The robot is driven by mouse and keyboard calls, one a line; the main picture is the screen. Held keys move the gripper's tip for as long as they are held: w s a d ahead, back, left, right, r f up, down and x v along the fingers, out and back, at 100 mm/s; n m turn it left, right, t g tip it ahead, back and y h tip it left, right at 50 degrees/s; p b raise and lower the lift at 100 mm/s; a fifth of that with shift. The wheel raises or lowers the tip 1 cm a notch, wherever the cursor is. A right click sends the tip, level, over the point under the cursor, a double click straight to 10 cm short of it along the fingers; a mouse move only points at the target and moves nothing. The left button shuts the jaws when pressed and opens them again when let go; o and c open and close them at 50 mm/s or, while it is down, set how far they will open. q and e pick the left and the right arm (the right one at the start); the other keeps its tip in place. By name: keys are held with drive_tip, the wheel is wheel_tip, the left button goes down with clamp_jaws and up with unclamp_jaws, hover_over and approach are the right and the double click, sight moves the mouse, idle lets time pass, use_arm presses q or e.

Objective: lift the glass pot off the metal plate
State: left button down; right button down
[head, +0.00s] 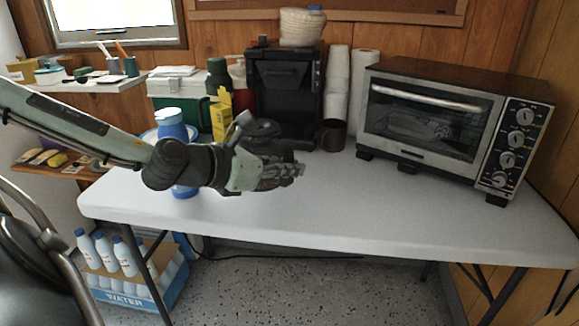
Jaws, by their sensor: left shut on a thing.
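My left gripper (284,172) reaches in from the left over the white table, in front of the black coffee maker (285,72). It is shut on the glass pot (264,130), whose dark top shows just above and behind the fingers. Most of the pot's body is hidden behind my gripper. The metal plate cannot be made out, so I cannot tell whether the pot touches it. My right gripper is not in view.
A toaster oven (430,120) stands on the right of the white table (390,207). A brown mug (333,135), stacked white cups (337,85), a yellow box (221,115) and a blue bottle (170,125) stand near the pot. The table's front middle is clear.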

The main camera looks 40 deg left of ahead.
sight(289, 147)
use_arm(q)
drive_tip(key=shift+r+p, duration=0.35)
drive_tip(key=shift+r, duration=2)
